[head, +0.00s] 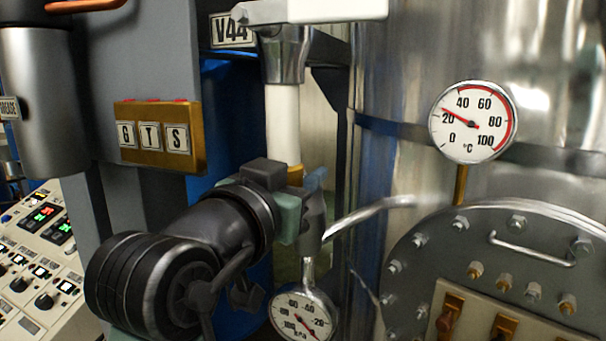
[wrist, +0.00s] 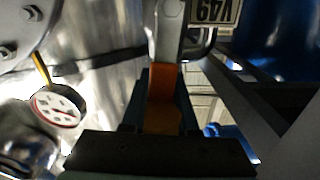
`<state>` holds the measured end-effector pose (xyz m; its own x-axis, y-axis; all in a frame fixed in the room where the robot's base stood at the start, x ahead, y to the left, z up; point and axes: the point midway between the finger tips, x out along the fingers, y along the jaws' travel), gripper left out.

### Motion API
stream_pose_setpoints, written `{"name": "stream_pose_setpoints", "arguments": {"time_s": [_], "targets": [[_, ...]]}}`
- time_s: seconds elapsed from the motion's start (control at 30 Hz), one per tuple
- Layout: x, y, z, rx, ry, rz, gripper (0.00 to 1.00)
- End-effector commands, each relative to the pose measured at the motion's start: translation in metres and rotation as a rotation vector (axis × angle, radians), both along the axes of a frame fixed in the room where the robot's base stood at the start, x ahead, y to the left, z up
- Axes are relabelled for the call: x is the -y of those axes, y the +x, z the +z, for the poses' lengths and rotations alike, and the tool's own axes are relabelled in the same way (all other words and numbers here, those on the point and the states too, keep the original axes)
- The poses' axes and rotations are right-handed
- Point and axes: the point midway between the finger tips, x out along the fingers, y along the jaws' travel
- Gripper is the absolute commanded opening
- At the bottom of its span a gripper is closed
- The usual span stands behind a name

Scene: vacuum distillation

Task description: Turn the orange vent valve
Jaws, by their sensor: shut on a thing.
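The orange vent valve (wrist: 165,85) shows in the wrist view as an orange lever between my fingers. In the head view only a small orange piece (head: 295,175) of it shows, below the white vertical pipe (head: 283,125). My gripper (head: 306,190) is at the lower end of that pipe. In the wrist view my gripper (wrist: 166,100) has a finger on each side of the orange lever and is shut on it. My wrist and gripper hide most of the valve in the head view.
A steel tank (head: 400,65) with a temperature dial (head: 473,122) stands on the right, above a bolted hatch (head: 490,235). A pressure gauge (head: 302,312) hangs below my gripper. A brass label box (head: 160,136) and a control panel (head: 42,255) are on the left.

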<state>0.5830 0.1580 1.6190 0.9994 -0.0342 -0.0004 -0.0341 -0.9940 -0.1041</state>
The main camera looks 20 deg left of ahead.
Motion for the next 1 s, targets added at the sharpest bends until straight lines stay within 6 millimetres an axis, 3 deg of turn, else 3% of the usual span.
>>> {"name": "stream_pose_setpoints", "arguments": {"time_s": [0.47, 1.0], "targets": [[0.009, 0.000, -0.003, 0.008, 0.110, -0.001, 0.00], [0.040, -0.002, -0.021, 0.024, 0.591, 0.000, 0.00]]}}
